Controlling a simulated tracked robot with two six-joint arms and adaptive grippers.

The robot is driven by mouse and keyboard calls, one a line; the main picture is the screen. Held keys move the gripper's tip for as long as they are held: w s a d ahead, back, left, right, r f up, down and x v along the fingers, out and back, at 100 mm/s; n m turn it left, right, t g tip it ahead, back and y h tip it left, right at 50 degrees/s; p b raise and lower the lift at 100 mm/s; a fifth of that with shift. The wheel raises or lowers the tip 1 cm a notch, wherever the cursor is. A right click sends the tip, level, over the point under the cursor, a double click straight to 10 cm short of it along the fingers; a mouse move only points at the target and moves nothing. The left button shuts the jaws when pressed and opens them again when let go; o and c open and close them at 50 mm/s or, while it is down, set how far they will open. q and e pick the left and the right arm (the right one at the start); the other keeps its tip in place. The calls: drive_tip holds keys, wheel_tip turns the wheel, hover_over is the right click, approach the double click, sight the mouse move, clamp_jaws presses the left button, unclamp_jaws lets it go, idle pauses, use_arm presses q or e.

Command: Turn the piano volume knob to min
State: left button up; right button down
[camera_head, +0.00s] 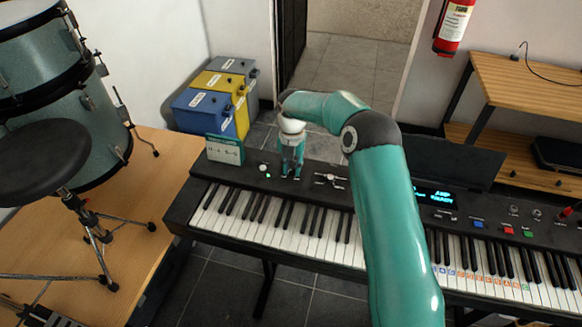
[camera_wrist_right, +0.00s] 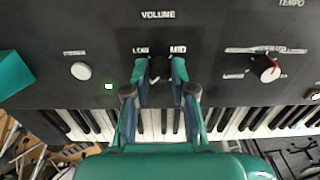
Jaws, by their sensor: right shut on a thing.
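The piano (camera_head: 275,225) is a black keyboard running across the head view. Its volume knob (camera_wrist_right: 159,68) is a dark knob under the word VOLUME in the right wrist view, with labels LOW and MID partly showing beside it. My right gripper (camera_head: 291,172) points down at the left part of the piano's panel in the head view. In the wrist view its two teal fingers are shut on the knob, one on each side. The fingers hide the knob's sides, and its pointer setting cannot be made out. My left gripper is not in view.
A second knob with a red pointer (camera_wrist_right: 270,70), under TEMPO, sits to the right on the panel. A white round button (camera_wrist_right: 81,71) and a green light (camera_wrist_right: 109,86) lie to the left. A small sign (camera_head: 225,149) stands at the piano's left end.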

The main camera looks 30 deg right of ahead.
sight(292, 169)
drive_tip(key=c, duration=1)
unclamp_jaws()
wheel_tip(292, 169, up, 12)
drive_tip(key=shift+f, duration=0.1)
